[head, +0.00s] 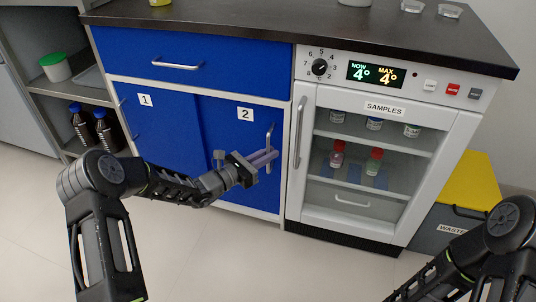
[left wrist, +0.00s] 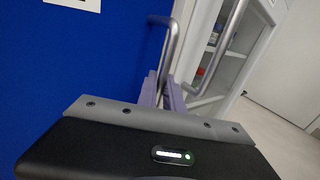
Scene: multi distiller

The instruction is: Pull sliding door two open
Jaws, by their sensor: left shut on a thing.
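Sliding door two (head: 232,165) is a blue panel labelled 2, at the right of the lower cabinet, beside sliding door one (head: 155,125). Its silver handle (head: 270,136) stands upright near the door's right edge. My left gripper (head: 265,157) is at the lower part of this handle, with its fingers shut on it. In the left wrist view the handle (left wrist: 170,50) runs down between the two purple fingers (left wrist: 162,93). The fingers partly hide the handle's lower end. My right arm shows at the lower right of the head view, but its gripper is out of view.
A samples fridge (head: 383,150) with a glass door and a long handle (head: 299,132) stands just right of door two. A blue drawer (head: 190,62) is above the doors. A yellow-lidded waste bin (head: 465,205) is at the right. Open floor lies in front.

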